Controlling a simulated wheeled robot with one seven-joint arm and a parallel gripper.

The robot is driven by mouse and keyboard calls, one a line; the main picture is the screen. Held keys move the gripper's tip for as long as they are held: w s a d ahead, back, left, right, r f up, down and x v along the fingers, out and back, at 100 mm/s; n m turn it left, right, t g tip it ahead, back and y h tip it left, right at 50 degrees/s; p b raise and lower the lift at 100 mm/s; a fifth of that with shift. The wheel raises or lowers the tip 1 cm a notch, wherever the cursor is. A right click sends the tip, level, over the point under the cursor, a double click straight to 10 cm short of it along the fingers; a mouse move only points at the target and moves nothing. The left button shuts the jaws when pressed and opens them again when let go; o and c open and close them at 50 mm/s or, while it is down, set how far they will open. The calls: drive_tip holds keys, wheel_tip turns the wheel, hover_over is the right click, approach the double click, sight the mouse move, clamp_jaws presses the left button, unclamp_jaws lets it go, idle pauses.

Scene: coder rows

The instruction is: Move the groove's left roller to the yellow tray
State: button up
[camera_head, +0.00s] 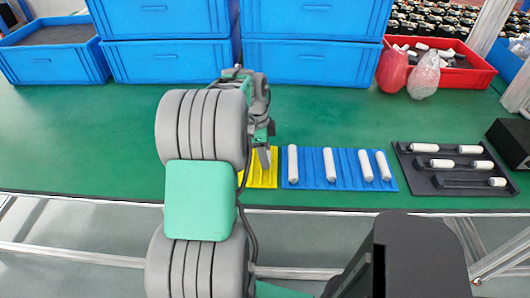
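White rollers lie upright in the picture on the blue grooved tray (311,182). The leftmost roller (292,163) is near its left edge; another (330,164) lies to its right, and two more (365,165) (383,166) are close together at the right. The yellow tray (262,178) adjoins the blue tray's left side and is partly hidden by my arm and gripper. My gripper (264,158) points down over the yellow tray, left of the leftmost roller. Its fingers are seen edge-on and small, so their opening and anything between them cannot be made out.
A black tray (462,187) with several white rollers lies at the right. Green table (350,115) is clear between.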

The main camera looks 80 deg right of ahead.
drive_tip(key=shift+f, duration=0.1)
idle(0.3)
drive_tip(key=shift+f+b, duration=0.45)
drive_tip(key=shift+f, duration=0.05)
drive_tip(key=shift+r, duration=0.1)
drive_tip(key=o, duration=1.6)
drive_tip(key=shift+o, duration=0.2)
wheel_tip(320, 180, up, 8)
drive_tip(key=w, duration=0.1)
drive_tip(key=shift+a, duration=0.15)
